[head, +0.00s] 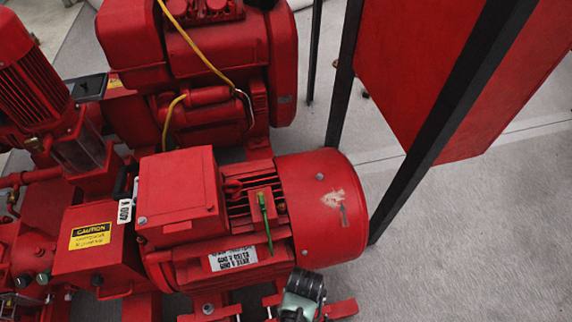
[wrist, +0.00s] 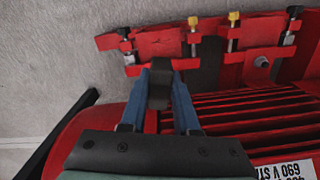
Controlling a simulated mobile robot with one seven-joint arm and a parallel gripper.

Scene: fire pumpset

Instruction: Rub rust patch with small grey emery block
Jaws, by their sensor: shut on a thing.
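The rust patch (head: 340,203) is a pale, scraped-looking mark with orange-brown edges on the right end of the red motor (head: 305,195). My gripper shows at the bottom of the head view, in front of the motor and below the patch, apart from it; its fingertips are hidden there. In the wrist view my gripper (wrist: 161,78) has its two blue fingers shut on a small dark grey block, the emery block (wrist: 159,92). The rust patch does not show in the wrist view.
Red motor feet with yellow-capped bolts (wrist: 233,18) lie beyond my fingers. A green cable (head: 265,220) stands on the motor. A dark post (head: 450,100) and red panel (head: 465,70) rise to the right. Grey floor (head: 480,240) is clear at lower right.

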